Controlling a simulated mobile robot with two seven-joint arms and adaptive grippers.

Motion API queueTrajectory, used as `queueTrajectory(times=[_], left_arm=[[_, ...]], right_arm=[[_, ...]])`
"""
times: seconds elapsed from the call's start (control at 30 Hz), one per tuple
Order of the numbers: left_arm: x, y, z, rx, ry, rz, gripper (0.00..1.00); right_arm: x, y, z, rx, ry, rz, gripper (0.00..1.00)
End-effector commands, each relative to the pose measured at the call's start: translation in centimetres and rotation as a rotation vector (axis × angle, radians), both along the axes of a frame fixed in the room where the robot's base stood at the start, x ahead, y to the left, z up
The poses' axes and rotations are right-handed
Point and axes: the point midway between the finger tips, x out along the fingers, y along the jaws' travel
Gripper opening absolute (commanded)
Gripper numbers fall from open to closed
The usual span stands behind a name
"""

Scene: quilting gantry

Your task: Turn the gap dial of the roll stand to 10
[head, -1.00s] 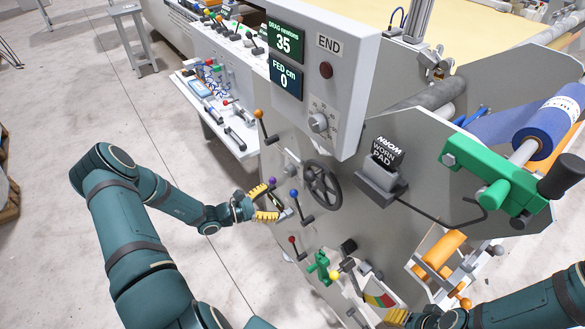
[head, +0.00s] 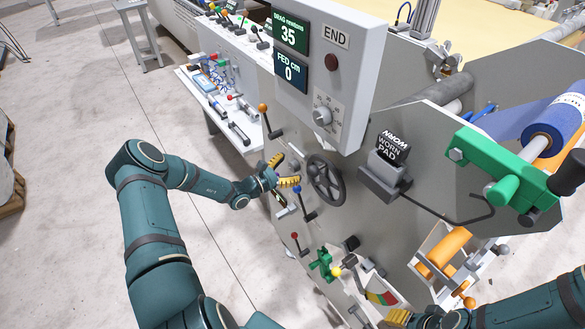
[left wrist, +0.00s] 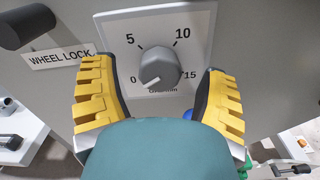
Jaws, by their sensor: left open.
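In the left wrist view a grey round dial (left wrist: 160,68) sits on a white plate (left wrist: 196,30) with marks 0, 5, 10 and 15. Its white pointer line is turned to the lower left, close to 0. The word under the dial is partly hidden. My left gripper (left wrist: 160,92) is open, with one yellow-padded finger on each side of the dial, apart from it. In the head view my left gripper (head: 283,171) is at the grey side panel, left of the handwheel. My right gripper (head: 398,317) shows only partly at the bottom edge; its opening is unclear.
A black handwheel (head: 326,180) is just right of my left gripper. Levers with orange (head: 263,107), blue (head: 298,189) and red (head: 295,236) knobs stand nearby. A control box (head: 335,60) with another knob overhangs above. A "WHEEL LOCK" label (left wrist: 62,56) is left of the dial.

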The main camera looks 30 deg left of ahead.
Motion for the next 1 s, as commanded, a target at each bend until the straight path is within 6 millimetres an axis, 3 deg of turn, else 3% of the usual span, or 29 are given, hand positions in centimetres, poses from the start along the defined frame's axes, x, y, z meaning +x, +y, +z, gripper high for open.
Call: queueTrajectory(times=[0.2, 0.47, 0.5, 0.7, 1.0], left_arm=[[1.32, -0.59, -0.03, -0.001, 0.000, 0.000, 0.74], [1.42, -0.61, 0.00, -0.001, 0.000, 0.000, 0.74], [1.41, -0.62, -0.01, -0.001, 0.000, 0.000, 0.72], [1.40, -0.60, 0.00, -0.001, 0.000, 0.000, 0.06], [1.40, -0.64, 0.06, 0.021, -0.009, -0.001, 0.06]], right_arm=[[-0.04, 0.01, -0.21, 0.000, 0.001, 0.001, 0.47], [-0.04, 0.01, -0.19, 0.000, 0.001, 0.001, 0.47], [-0.04, 0.01, -0.19, 0.000, 0.001, 0.001, 0.47], [-0.04, 0.01, -0.20, 0.000, 0.001, 0.001, 0.47], [-0.06, 0.00, -0.05, 0.000, 0.001, 0.000, 0.47]])
